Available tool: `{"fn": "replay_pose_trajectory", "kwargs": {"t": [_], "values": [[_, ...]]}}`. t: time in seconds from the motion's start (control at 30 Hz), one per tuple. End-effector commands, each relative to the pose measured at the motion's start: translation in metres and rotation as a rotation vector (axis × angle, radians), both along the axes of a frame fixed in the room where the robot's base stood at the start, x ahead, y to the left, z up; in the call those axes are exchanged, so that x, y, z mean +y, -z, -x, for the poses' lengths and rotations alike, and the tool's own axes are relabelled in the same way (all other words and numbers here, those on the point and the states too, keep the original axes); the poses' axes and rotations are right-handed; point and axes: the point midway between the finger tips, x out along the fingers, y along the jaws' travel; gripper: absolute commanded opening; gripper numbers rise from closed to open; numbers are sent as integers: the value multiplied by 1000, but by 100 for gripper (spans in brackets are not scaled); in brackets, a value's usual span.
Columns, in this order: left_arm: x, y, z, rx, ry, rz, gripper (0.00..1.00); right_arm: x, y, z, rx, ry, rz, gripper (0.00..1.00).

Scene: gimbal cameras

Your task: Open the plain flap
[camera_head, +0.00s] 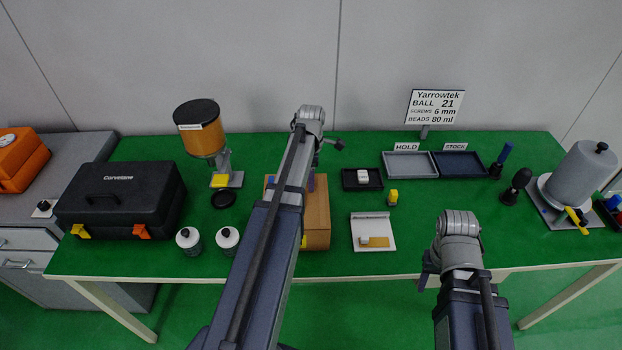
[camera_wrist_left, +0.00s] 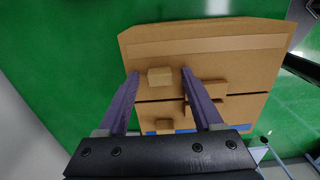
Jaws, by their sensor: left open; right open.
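A brown cardboard box (camera_head: 318,215) stands on the green table, partly hidden behind my left arm in the head view. In the left wrist view the box (camera_wrist_left: 260,50) shows from above, with dark seams between its top panels. A small cardboard block (camera_wrist_left: 160,76) stands up on the top, with other raised tabs (camera_wrist_left: 208,88) (camera_wrist_left: 165,123) nearby. Blue patches (camera_wrist_left: 185,130) show at the lower edge. I cannot tell which panel is the plain flap. My left gripper (camera_wrist_left: 159,74) is open, its purple fingers either side of the small block, apparently without touching. My right gripper (camera_head: 425,272) is open, away from the box.
Two white bottles (camera_head: 208,239) and a black toolbox (camera_head: 120,200) stand left of the box. A white tray (camera_head: 372,218), a black tray (camera_head: 375,185) and a yellow item (camera_head: 393,198) are on its right. The table's front right is clear.

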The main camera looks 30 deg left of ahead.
Motion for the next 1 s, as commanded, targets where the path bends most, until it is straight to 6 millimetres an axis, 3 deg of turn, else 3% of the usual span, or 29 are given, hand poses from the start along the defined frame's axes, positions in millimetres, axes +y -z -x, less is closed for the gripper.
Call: {"fn": "replay_pose_trajectory", "kwargs": {"t": [0.07, 0.63, 1.0], "values": [[0, 0, 0, 0, 0, 0, 64, 0, 0, 0, 0, 0, 0, 50], [0, 0, 0, 0, 0, 0, 0, 0, 0, 0, 0, 0, 0, 50], [0, 0, 0, 0, 0, 0, 0, 0, 0, 0, 0, 0, 0, 50]]}}
